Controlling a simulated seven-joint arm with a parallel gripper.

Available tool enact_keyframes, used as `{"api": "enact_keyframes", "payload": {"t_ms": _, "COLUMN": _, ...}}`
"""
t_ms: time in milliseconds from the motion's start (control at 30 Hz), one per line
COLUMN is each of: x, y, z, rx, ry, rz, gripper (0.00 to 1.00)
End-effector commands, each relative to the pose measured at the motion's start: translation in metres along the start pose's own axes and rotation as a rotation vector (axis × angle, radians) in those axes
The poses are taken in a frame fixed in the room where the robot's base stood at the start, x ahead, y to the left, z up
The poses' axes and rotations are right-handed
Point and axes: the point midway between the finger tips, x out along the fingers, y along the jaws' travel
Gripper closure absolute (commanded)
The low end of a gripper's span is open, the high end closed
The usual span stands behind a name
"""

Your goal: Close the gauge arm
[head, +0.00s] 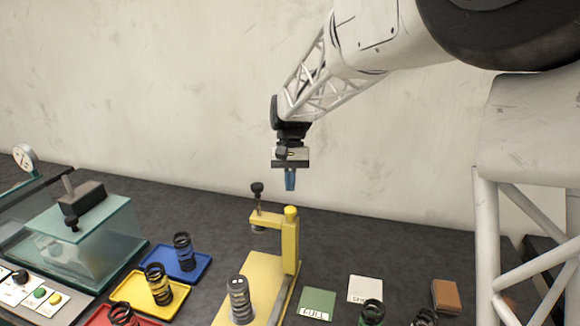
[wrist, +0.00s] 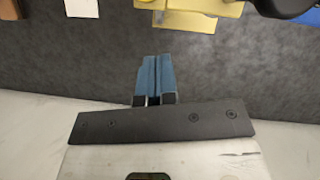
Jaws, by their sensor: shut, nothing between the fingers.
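The yellow gauge (head: 291,243) stands on the dark table, with an upright post on a flat yellow base (head: 262,282). Its gauge arm (head: 266,219) reaches left from the post, with a black knob (head: 257,189) on top and a small round foot below. A grey spring (head: 240,300) stands on the base. My gripper (head: 290,180), with blue fingers, is shut and empty, above and behind the post and apart from it. In the wrist view the blue fingers (wrist: 156,72) are together, and part of the yellow gauge (wrist: 188,15) shows at the top edge.
Blue (head: 178,262), yellow (head: 141,294) and red trays with black springs lie left of the gauge. A glass box (head: 85,240) stands further left. A green card (head: 317,304), a white card (head: 365,289) and a brown block (head: 445,296) lie right. The air around my gripper is free.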

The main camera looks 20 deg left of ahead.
Motion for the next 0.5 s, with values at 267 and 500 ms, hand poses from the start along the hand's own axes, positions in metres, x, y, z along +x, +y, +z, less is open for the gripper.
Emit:
{"api": "enact_keyframes", "payload": {"t_ms": 267, "x": 0.016, "y": 0.000, "z": 0.027, "rx": 0.000, "ry": 0.001, "rz": 0.000, "gripper": 1.00}}
{"api": "enact_keyframes", "payload": {"t_ms": 500, "x": 0.021, "y": 0.000, "z": 0.036, "rx": 0.000, "ry": 0.000, "rz": 0.000, "gripper": 1.00}}
